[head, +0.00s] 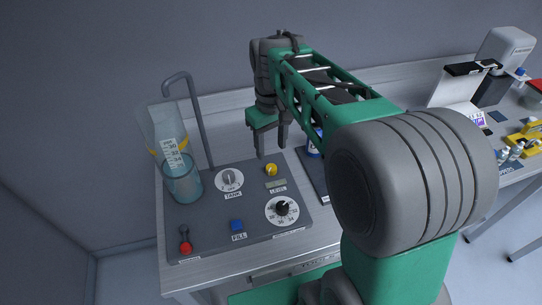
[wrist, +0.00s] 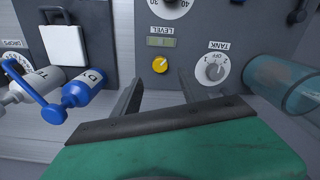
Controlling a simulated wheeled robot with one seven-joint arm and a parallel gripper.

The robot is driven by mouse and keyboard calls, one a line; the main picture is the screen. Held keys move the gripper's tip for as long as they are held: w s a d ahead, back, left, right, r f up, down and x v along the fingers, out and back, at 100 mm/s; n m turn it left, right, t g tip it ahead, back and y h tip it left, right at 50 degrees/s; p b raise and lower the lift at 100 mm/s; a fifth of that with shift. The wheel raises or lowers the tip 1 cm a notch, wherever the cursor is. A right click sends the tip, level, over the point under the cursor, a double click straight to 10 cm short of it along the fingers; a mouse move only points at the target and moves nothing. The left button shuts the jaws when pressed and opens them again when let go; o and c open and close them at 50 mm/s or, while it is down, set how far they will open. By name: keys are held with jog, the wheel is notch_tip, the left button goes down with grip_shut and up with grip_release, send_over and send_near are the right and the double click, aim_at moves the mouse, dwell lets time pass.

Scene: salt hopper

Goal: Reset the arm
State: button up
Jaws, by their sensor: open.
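My gripper (head: 271,142) hangs over the back part of the grey control panel (head: 206,222) in the head view, fingers pointing down. In the wrist view my gripper (wrist: 158,92) is open and empty, its two fingers apart on either side below the yellow button (wrist: 160,65). The yellow button also shows in the head view (head: 271,170), just below the fingertips. I cannot tell whether a finger touches the panel. My green and grey arm stretches across the middle of the head view and hides part of the bench.
The panel carries a TANK dial (head: 229,180), a LEVEL display (head: 276,184), a blue FILL button (head: 236,225), a numbered dial (head: 282,209) and a red-tipped lever (head: 185,246). A clear cylinder (head: 184,186) and bent pipe (head: 188,90) stand at left.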

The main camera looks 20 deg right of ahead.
jog(key=shift+r, duration=0.15)
jog(key=shift+s+r, duration=0.1)
jog(key=shift+s, duration=0.15)
jog(key=s+m+t, duration=0.1)
jog(key=s, duration=0.2)
jog(key=s+f+m+t, duration=0.1)
jog(key=s, duration=0.3)
jog(key=s+m+t, duration=0.1)
jog(key=s, duration=0.2)
jog(key=shift+s+a+f, duration=0.2)
jog(key=shift+a+f, duration=0.15)
jog(key=shift+f, duration=0.05)
jog(key=shift+s+f+t, duration=0.2)
jog(key=shift+s+t, duration=0.1)
jog(key=shift+f, duration=0.1)
